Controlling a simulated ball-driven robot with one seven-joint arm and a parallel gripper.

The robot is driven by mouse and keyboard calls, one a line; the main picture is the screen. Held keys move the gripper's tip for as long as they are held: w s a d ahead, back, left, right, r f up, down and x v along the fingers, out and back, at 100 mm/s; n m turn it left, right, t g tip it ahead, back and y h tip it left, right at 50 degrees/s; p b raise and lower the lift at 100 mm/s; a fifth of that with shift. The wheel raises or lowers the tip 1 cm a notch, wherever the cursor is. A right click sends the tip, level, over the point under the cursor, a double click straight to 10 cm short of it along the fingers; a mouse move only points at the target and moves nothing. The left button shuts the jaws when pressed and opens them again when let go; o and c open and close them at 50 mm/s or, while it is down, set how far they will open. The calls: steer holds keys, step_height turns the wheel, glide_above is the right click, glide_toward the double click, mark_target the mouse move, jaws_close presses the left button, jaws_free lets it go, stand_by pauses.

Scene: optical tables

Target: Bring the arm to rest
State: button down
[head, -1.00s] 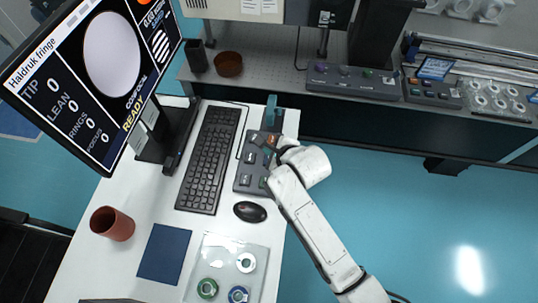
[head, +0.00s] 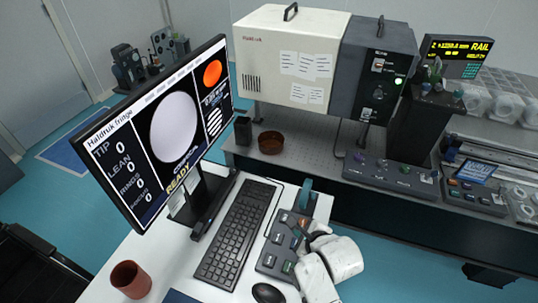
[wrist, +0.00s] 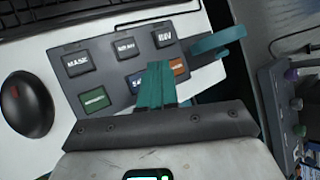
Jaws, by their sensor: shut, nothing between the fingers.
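My white arm (head: 322,268) reaches in from the bottom of the head view to the right edge of the white desk. My gripper (wrist: 159,68) shows in the wrist view with its teal fingers together and empty. The fingers are over the grey button box (wrist: 70,52), which has several labelled keys; whether they touch a key I cannot tell. In the head view the same button box (head: 271,258) lies right of the keyboard, and the arm's end partly hides it.
A keyboard (head: 236,234), a black mouse (head: 267,293), a brown cup (head: 130,279) and a monitor (head: 150,135) reading READY stand on the desk. Behind is an optical table (head: 315,163) with a cream box (head: 290,60) and control panels (head: 393,173).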

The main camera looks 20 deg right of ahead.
steer(key=s+d+f+n+g+b, duration=0.1)
steer(key=s+d+n+g, duration=0.3)
steer(key=s+n, duration=0.8)
steer(key=s+d+n+g+h+b, duration=0.1)
steer(key=s+d+n+g, duration=0.3)
steer(key=s+n, duration=0.9)
steer(key=s+b, duration=0.1)
steer(key=s, duration=0.2)
steer(key=shift+s+f, duration=0.3)
steer(key=shift+f, duration=0.05)
